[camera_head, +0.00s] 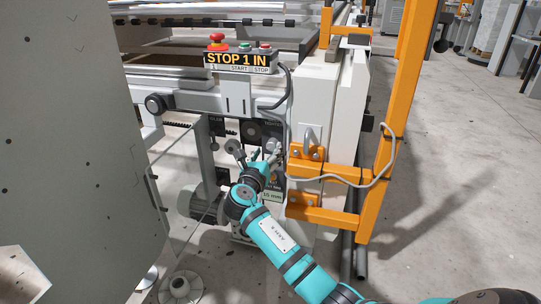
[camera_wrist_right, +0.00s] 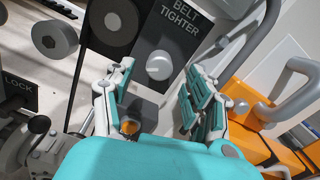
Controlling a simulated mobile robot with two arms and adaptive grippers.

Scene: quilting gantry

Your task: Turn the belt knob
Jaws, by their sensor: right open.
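The belt knob (camera_wrist_right: 159,66) is a round, pale silver knob on a dark plate under the words "BELT TIGHTER" in the right wrist view. My right gripper (camera_wrist_right: 160,88) is open, with its teal-padded fingers spread to either side of the knob in that picture. The knob shows between the fingertips, and no finger visibly closes on it. How far the tips are from it in depth is hard to tell. In the head view the right gripper (camera_head: 268,153) is at the machine's lower front panel and largely hides the knob. My left gripper is not in view.
A dark round disc (camera_wrist_right: 108,25) and a grey hub (camera_wrist_right: 52,40) are left of the knob. An orange frame (camera_head: 388,120) with a looping cable is close on the right. Open floor (camera_head: 450,150) lies beyond it.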

